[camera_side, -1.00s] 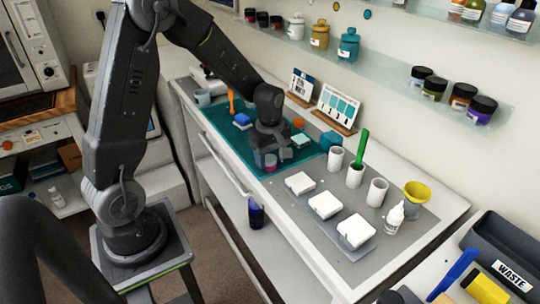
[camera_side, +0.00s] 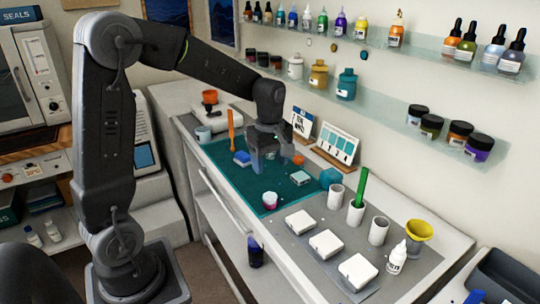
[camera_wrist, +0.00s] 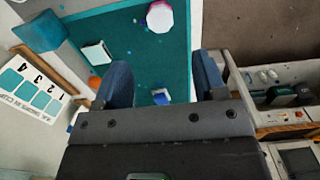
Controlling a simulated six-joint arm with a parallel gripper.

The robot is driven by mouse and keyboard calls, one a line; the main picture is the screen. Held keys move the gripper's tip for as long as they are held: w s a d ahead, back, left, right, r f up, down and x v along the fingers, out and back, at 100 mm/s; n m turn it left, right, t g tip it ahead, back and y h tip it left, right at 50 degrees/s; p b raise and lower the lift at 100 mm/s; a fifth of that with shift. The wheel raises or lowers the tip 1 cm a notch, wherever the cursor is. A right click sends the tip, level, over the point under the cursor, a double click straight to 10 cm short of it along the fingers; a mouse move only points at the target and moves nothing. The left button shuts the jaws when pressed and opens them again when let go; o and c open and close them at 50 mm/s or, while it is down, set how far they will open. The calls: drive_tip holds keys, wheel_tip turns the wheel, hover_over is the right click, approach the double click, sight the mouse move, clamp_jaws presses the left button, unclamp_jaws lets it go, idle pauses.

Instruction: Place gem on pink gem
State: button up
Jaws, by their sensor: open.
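The pink gem (camera_side: 269,203) stands on the teal mat near its front edge in the side view. A pale, faceted top lies over the pink; I cannot tell for sure whether this is a separate gem resting on it. In the wrist view the pale octagonal top (camera_wrist: 160,18) shows pink along its edges. My gripper (camera_side: 269,170) is open, above the mat and behind the pink gem, apart from it. In the wrist view my gripper (camera_wrist: 163,82) has nothing held between its fingers.
On the teal mat (camera_side: 225,180) are a blue block (camera_side: 242,158), a pale teal-topped block (camera_side: 300,178) and an orange piece (camera_side: 298,160). A teal block (camera_side: 329,178) stands at its right. An orange stick (camera_side: 231,130) stands behind. White molds (camera_side: 325,243) and cups (camera_side: 378,230) are at the right.

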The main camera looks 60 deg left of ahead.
drive_tip(key=s+d+r+m+t, duration=0.2)
drive_tip(key=s+d+r+m, duration=0.2)
drive_tip(key=s+m, duration=0.4)
drive_tip(key=s+d+r+m+t, duration=0.3)
drive_tip(key=s+d+m, duration=0.4)
drive_tip(key=m, duration=0.3)
drive_tip(key=shift+s+d+r+t, duration=0.2)
drive_tip(key=shift+s+r+t, duration=0.15)
drive_tip(key=shift+s, duration=0.5)
